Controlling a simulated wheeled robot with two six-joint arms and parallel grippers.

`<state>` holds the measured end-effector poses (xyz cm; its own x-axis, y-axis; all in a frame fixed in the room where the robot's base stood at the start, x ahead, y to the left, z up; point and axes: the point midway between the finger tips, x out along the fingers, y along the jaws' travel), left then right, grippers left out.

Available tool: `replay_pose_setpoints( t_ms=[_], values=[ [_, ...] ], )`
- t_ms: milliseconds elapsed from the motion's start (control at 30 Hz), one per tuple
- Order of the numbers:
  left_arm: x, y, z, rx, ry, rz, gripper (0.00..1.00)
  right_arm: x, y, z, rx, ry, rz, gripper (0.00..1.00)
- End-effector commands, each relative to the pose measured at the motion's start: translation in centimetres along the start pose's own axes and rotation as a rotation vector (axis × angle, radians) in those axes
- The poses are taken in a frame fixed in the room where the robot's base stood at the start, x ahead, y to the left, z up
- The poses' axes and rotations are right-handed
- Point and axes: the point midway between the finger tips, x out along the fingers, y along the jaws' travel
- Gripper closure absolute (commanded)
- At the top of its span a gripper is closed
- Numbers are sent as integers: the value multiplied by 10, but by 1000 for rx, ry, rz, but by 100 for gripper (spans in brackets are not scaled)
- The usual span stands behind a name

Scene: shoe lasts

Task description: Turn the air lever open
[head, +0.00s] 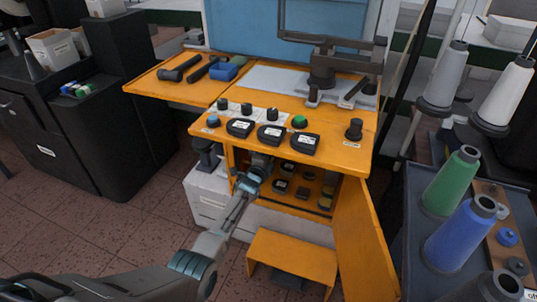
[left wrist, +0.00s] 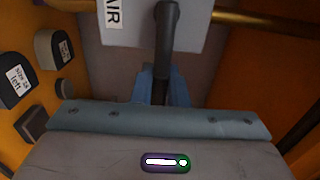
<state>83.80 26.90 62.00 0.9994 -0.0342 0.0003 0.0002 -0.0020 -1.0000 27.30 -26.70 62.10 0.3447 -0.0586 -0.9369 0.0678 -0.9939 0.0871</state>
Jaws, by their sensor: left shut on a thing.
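My left arm reaches to the open front of the orange bench, and my left gripper (head: 252,178) is at the opening under the bench top. In the left wrist view, the gripper's blue fingers (left wrist: 161,88) are shut on a dark rod-shaped lever (left wrist: 163,35). The lever hangs down in front of a grey plate with a white "AIR" label (left wrist: 115,12). The lever's lower end is hidden between the fingers and behind the gripper body. My right gripper is not in view.
The orange bench (head: 205,95) holds several black labelled pieces and knobs on top. An open orange door (head: 358,240) stands right of the compartment, and an orange step (head: 290,258) is below. A brass pipe (left wrist: 265,19) and dark labelled blocks (left wrist: 12,85) are near the gripper.

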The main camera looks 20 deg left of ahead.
Motion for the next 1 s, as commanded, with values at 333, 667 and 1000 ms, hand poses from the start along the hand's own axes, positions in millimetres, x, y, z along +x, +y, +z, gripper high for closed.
replay_pose_setpoints(
  t_ms=[333, 667, 1000],
  values=[
    [0, -18, 3, -260, -1, 1, 100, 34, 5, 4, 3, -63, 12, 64],
    [0, -21, 5, -373, -1, 2, 100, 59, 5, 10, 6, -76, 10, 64],
    [0, -21, 5, -370, -1, 1, 68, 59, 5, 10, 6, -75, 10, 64]
  ],
)
